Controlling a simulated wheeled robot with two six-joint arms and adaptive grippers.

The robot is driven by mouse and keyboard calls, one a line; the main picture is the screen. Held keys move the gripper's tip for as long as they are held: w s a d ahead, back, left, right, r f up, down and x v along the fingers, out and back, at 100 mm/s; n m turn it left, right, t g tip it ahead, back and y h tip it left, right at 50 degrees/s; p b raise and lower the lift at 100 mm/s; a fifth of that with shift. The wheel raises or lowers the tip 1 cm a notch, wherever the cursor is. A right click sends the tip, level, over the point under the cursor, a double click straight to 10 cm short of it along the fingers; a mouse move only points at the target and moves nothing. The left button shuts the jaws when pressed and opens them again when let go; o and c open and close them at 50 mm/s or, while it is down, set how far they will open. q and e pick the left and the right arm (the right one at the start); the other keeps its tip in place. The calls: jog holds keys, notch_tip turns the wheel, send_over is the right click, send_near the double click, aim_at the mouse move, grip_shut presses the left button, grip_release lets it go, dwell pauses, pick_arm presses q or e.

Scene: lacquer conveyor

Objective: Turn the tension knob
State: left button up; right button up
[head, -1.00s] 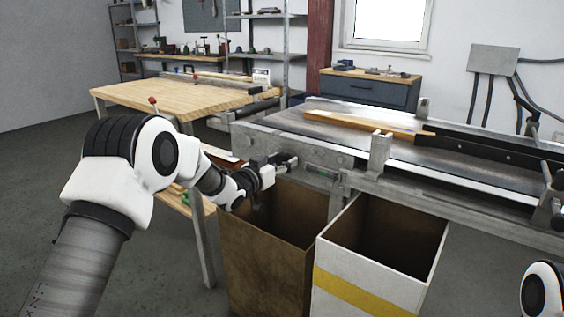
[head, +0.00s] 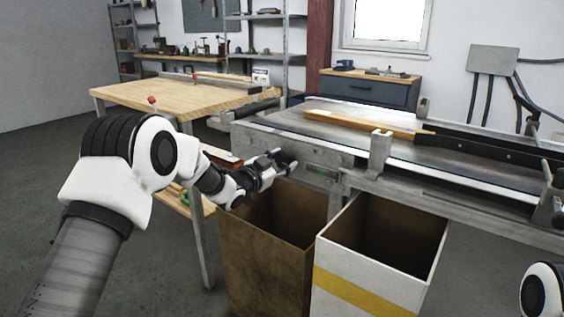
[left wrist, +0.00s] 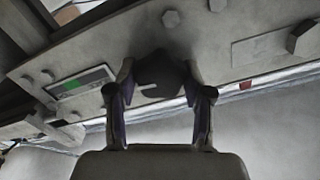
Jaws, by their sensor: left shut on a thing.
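The tension knob (left wrist: 163,76) is a dark round knob on the grey side plate of the conveyor (head: 300,148). In the left wrist view it sits between the two fingers of my left gripper (left wrist: 160,85), which is shut on it. A pale pointer mark shows on the knob, to the left. In the head view my left gripper (head: 286,162) reaches the conveyor's near end and mostly hides the knob. A small gauge with a green patch (left wrist: 75,88) is on the plate beside the knob. My right gripper is out of view.
A brown bin (head: 262,250) and a white bin with a yellow stripe (head: 365,275) stand open below the conveyor. A wooden strip (head: 360,124) lies on the belt. A wooden workbench (head: 170,97) stands behind on the left. Bolt heads (left wrist: 305,38) stick out near the knob.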

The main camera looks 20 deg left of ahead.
pick_arm(q)
jog(key=o, duration=1.2)
jog(key=shift+c, duration=0.2)
jog(key=v, duration=1.2)
